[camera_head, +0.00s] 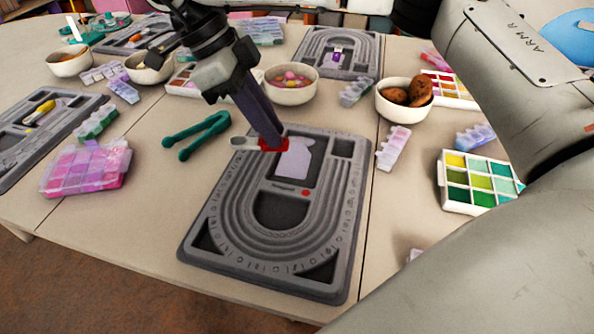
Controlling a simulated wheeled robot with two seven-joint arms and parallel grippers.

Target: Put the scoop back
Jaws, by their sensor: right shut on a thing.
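My right gripper (271,140) points down over the upper part of the near grey bead board (337,235). It is shut on the scoop (243,142), which has a red part at the fingertips and a pale grey end pointing left. The scoop lies roughly level, across the board's top left; I cannot tell whether it touches the board. A pale lavender shape (294,160) is in the board's middle compartment, just right of and below the fingertips. My left gripper is not in view.
Green tweezers (197,134) lie left of the board. A bowl of pink beads (291,84) and a bowl of brown items (404,101) stand behind it. A pink bead box (86,168) and another board with a yellow scoop (40,113) lie left.

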